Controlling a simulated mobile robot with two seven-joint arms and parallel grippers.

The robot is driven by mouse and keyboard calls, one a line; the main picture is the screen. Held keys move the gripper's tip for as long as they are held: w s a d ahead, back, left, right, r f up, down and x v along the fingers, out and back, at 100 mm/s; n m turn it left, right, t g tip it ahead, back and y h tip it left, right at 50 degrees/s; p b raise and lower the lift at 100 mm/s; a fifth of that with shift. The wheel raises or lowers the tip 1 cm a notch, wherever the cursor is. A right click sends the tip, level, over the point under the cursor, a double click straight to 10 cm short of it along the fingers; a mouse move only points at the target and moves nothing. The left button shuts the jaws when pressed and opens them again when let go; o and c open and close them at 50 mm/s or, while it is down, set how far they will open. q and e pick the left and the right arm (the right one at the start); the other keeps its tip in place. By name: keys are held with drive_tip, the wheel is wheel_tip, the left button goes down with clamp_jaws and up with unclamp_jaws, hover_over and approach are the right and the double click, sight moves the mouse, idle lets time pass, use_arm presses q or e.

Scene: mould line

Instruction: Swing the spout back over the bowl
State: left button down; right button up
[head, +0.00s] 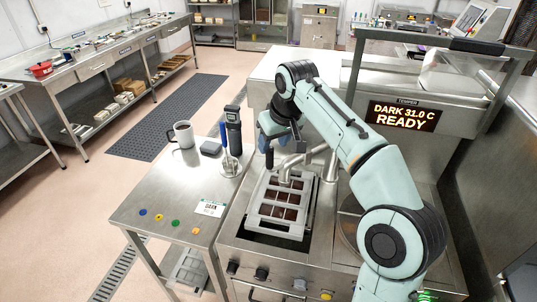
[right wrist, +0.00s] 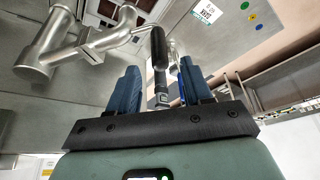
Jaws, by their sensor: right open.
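The metal spout (head: 290,166) reaches out over a mould (head: 262,209) with dark-filled cavities. In the right wrist view the spout (right wrist: 75,47) is at the upper left, with a thin bar leading to a black handle (right wrist: 158,48). My right gripper (head: 272,138) is above the spout's outer end. Its blue fingers (right wrist: 160,88) are open, and the handle shows between them; I cannot tell whether they touch it. A round steel edge, apparently the bowl (head: 343,233), lies right of the mould, mostly hidden by my right arm. My left gripper is out of view.
A side table (head: 150,205) at left bears a mug (head: 182,134), a black upright device (head: 233,130), coloured buttons and a label card. The machine's display (head: 403,116) reads "DARK 31.0 C READY". A frame rail stands behind my arm.

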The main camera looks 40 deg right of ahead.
sight(268, 155)
drive_tip(key=x, duration=0.7)
drive_tip(key=shift+w+f, duration=0.1)
drive_tip(key=shift+f, duration=0.05)
clamp_jaws()
